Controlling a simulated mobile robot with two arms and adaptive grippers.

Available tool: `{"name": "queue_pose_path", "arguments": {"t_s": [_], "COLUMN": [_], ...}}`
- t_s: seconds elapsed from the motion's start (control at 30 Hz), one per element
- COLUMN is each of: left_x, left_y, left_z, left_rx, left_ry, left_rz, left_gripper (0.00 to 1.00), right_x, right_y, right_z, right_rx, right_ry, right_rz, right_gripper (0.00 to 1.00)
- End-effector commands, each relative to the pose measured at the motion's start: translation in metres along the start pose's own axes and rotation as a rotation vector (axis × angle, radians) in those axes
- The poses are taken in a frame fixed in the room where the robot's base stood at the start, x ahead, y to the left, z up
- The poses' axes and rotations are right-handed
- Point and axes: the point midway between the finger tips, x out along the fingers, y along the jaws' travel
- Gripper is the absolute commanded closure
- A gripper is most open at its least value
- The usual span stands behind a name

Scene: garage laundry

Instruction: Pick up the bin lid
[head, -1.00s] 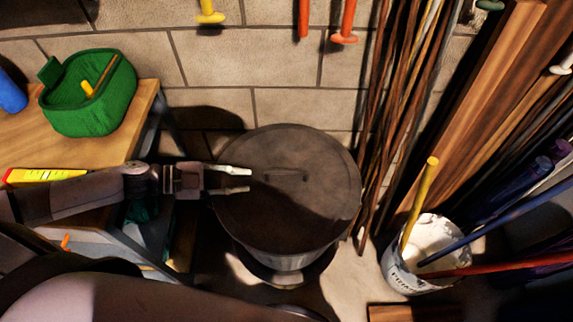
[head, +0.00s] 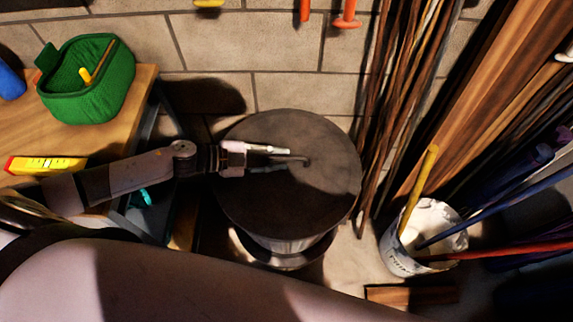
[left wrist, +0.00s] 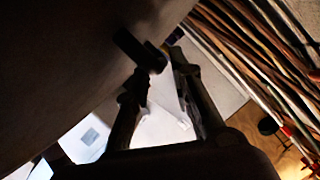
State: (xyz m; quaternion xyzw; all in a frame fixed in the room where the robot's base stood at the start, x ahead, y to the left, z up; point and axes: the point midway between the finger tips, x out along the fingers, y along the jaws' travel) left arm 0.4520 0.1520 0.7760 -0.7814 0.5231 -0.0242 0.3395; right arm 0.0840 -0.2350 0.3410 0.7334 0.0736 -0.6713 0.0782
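The bin lid (head: 310,205) is a dark, round disc lying flat on the metal bin (head: 288,245) against the wall. Its small bar handle (head: 307,160) is near its middle. My left gripper (head: 290,154) reaches over the lid from the left, with its fingertips at the handle. In the left wrist view, the lid (left wrist: 60,70) fills the upper left. The dark handle (left wrist: 138,47) is just ahead of my left fingertips (left wrist: 160,72), which stand apart. Whether they touch the handle is unclear. My right gripper is not in view.
A wooden table (head: 30,135) with a green basket (head: 85,95) and a yellow level (head: 45,165) is on the left. A white bucket (head: 400,262) holding poles stands to the right. Thin rods (head: 395,100) and planks lean on the wall behind it.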

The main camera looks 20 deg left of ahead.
Motion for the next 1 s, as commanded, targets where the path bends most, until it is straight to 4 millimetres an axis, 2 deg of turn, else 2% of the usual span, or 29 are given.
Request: {"name": "queue_pose_path", "arguments": {"t_s": [0.1, 0.23, 0.47, 0.77, 1.0], "left_x": [0.018, 0.026, 0.026, 0.026, 0.026], "left_y": [-0.002, -0.001, 0.000, 0.000, 0.000], "left_z": [-0.001, 0.000, 0.000, 0.000, 0.000], "left_rx": [-0.001, 0.000, 0.000, 0.000, 0.000], "left_ry": [0.002, 0.000, 0.000, 0.000, 0.000], "left_rz": [-0.002, 0.000, 0.000, 0.000, 0.000], "left_gripper": [0.79, 0.79, 0.80, 1.00, 1.00], "right_x": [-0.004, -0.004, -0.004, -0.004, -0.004], "right_y": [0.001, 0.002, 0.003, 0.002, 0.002], "right_z": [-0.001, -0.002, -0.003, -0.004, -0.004], "right_rx": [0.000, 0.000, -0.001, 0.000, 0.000], "right_ry": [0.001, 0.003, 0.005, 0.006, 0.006], "right_rz": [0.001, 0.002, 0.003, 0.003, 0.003], "right_gripper": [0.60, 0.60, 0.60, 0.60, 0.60]}}
